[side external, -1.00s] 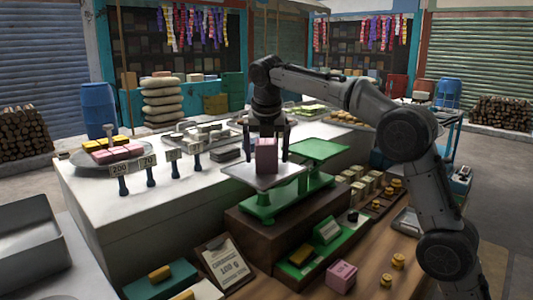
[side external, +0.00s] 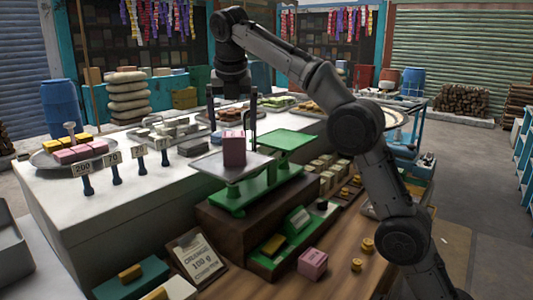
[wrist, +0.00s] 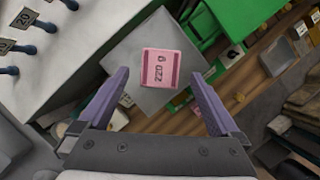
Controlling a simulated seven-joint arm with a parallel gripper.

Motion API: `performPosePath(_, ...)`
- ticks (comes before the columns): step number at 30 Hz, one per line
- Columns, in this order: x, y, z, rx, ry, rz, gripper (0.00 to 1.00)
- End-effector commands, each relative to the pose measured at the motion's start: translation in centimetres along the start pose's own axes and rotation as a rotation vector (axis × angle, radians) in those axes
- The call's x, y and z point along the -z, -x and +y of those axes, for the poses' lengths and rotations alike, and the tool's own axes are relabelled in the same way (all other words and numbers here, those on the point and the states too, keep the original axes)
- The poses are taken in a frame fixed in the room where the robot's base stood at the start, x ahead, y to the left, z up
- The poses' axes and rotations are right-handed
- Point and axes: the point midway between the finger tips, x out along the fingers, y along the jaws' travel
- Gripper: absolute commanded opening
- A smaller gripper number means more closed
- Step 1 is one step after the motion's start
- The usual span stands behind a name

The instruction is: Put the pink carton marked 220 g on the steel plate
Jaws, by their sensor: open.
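The pink carton (side external: 234,152) stands upright on the steel plate (side external: 209,167) of the green scale. In the wrist view the carton (wrist: 165,68) shows its top marked 220 g, near the middle of the steel plate (wrist: 135,93). My gripper (side external: 232,127) is open above the carton, its two fingers apart on either side and clear of it. The fingers also show spread and empty in the wrist view (wrist: 156,78).
The scale's green plate (side external: 287,139) is to the right of the steel plate. Number tags (side external: 115,162) stand on the white counter to the left. Another pink block (side external: 312,264) lies on the wooden table in front, with small yellow weights (side external: 367,244) nearby.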

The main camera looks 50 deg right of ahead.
Motion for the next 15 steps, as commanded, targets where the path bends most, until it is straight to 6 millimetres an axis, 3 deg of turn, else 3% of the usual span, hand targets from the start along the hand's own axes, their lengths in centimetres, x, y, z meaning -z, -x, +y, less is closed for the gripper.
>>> performPosePath(8,0.6,1.0,-1.0,-0.016,-0.097,-0.001,0.98)
performPosePath(15,4.7,3.1,-5.6,-0.086,-0.571,0.030,0.98)
